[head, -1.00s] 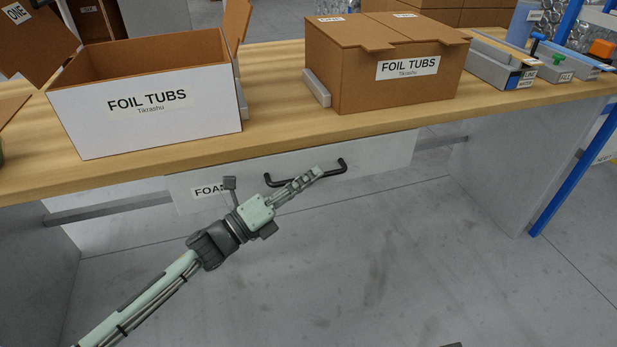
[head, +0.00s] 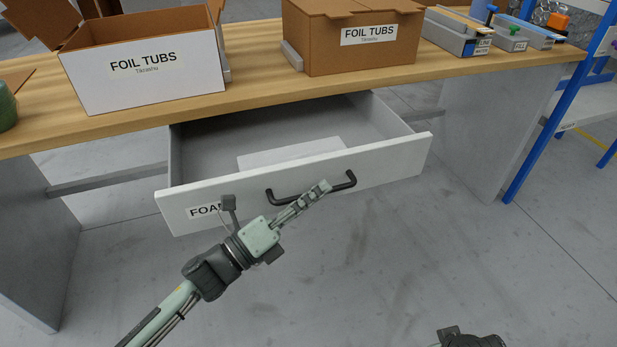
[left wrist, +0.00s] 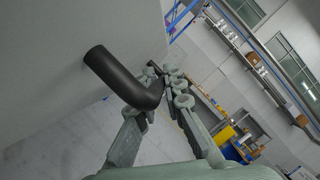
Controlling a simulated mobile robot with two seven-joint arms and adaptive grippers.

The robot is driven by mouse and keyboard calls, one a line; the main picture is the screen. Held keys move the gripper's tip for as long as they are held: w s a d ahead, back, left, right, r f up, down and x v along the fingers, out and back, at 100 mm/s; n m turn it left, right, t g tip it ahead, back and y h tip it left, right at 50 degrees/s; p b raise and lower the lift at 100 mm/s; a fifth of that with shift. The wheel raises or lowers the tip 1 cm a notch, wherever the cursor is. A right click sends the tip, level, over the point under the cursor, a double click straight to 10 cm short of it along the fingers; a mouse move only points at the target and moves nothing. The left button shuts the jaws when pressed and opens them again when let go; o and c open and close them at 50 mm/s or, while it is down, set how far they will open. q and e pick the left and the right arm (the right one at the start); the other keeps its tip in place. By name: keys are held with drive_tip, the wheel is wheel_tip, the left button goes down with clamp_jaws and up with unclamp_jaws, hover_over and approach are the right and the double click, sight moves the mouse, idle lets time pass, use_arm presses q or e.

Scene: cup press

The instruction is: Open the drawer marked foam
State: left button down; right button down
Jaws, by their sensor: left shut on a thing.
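The white drawer (head: 390,163) marked foam stands well out from under the wooden table, its inside showing. A pale flat block or sheet (head: 290,153) lies in it. The label (head: 204,210) is partly hidden by my left wrist. A black bar handle (head: 345,184) runs across the drawer front. My left gripper (head: 318,190) is shut on the handle near its middle. In the left wrist view the handle (left wrist: 118,75) passes between the fingers (left wrist: 165,85). A dark part of my right arm shows at the bottom edge of the head view; its fingers are not visible.
An open box (head: 140,72) and a closed box (head: 350,45), both labelled foil tubs, stand on the table (head: 260,88). Grey labelled blocks (head: 465,35) stand at the right. Blue shelving (head: 560,110) is beyond the table's right end. The floor before the drawer is clear.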

use_arm(q)
drive_tip(key=s, duration=0.1)
drive_tip(key=s+d, duration=0.1)
drive_tip(key=s, duration=0.3)
drive_tip(key=shift+s+d, duration=0.15)
drive_tip(key=shift+d, duration=0.2)
use_arm(e)
drive_tip(key=shift+w+a+f, duration=0.1)
drive_tip(key=shift+a+f, duration=0.1)
drive_tip(key=shift+f, duration=0.3)
drive_tip(key=shift+w+a+f, duration=0.1)
drive_tip(key=shift+a+f, duration=0.1)
drive_tip(key=shift+f, duration=0.3)
drive_tip(key=shift+s+d, duration=0.1)
use_arm(q)
drive_tip(key=c, duration=1.6)
unclamp_jaws()
use_arm(e)
drive_tip(key=shift+d+r, duration=0.1)
drive_tip(key=shift+d, duration=0.1)
drive_tip(key=shift+s, duration=0.15)
use_arm(q)
drive_tip(key=v, duration=1.2)
use_arm(e)
drive_tip(key=shift+a, duration=0.1)
use_arm(q)
drive_tip(key=shift+a+f, duration=0.1)
use_arm(e)
drive_tip(key=shift+a, duration=0.1)
